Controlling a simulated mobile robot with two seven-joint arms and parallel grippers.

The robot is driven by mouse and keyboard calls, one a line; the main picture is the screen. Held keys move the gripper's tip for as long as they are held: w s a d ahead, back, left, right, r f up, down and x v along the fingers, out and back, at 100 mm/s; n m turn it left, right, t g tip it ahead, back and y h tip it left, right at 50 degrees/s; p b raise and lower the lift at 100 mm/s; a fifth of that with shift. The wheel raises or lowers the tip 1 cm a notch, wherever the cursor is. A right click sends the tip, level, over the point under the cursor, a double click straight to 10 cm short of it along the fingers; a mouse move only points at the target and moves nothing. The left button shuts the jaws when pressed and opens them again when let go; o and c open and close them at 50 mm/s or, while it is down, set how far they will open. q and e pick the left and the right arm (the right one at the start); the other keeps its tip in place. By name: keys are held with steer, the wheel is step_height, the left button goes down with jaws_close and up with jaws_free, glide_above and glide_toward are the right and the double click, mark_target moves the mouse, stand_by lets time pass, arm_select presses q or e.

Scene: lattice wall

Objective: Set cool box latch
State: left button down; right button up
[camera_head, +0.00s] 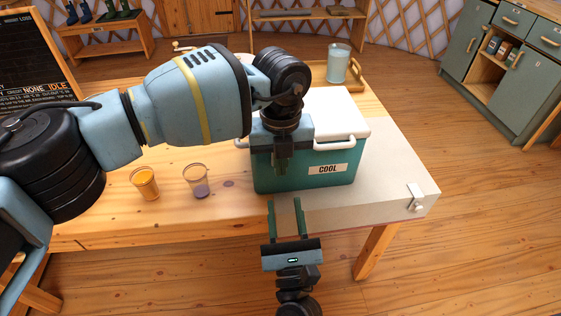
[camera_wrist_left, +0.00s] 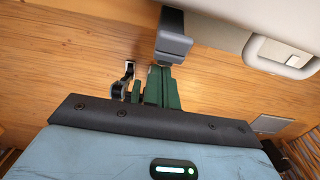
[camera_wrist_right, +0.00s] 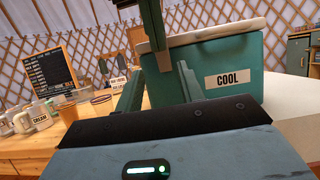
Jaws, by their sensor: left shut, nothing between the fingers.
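The cool box (camera_head: 305,172) stands on the table, teal with a white lid (camera_head: 335,108) and a COOL label; the lid lies on it. My left gripper (camera_head: 281,170) points down at the box's front, left of the label, its fingers shut and empty. In the left wrist view, a grey piece (camera_wrist_left: 173,42), apparently the latch, hangs from the lid edge close beside the fingertips; I cannot tell whether they touch. The latch is hidden behind my left gripper in the head view. My right gripper (camera_head: 285,203) is open and empty, lower and in front of the box.
An orange cup (camera_head: 145,184) and a clear cup with purple contents (camera_head: 196,182) stand left of the box. A glass (camera_head: 338,63) on a wooden tray stands behind it. A metal clasp (camera_head: 415,197) sits at the table's right corner. White handles (camera_head: 342,142) project from the box.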

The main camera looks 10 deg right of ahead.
steer(key=shift+v, duration=1.4)
steer(key=s+d+f+n+g+y, duration=0.1)
steer(key=s+f+n+g+y, duration=0.7)
steer(key=s+f+n, duration=1.15)
steer(key=s+d+f+n+g+h, duration=0.3)
steer(key=s+d+n, duration=0.3)
steer(key=n, duration=0.3)
steer(key=s+d+f+n+g+h, duration=0.3)
steer(key=s+d+n+g, duration=0.2)
steer(key=n, duration=0.4)
steer(key=shift+s+d, duration=0.8)
steer(key=shift+s, duration=0.05)
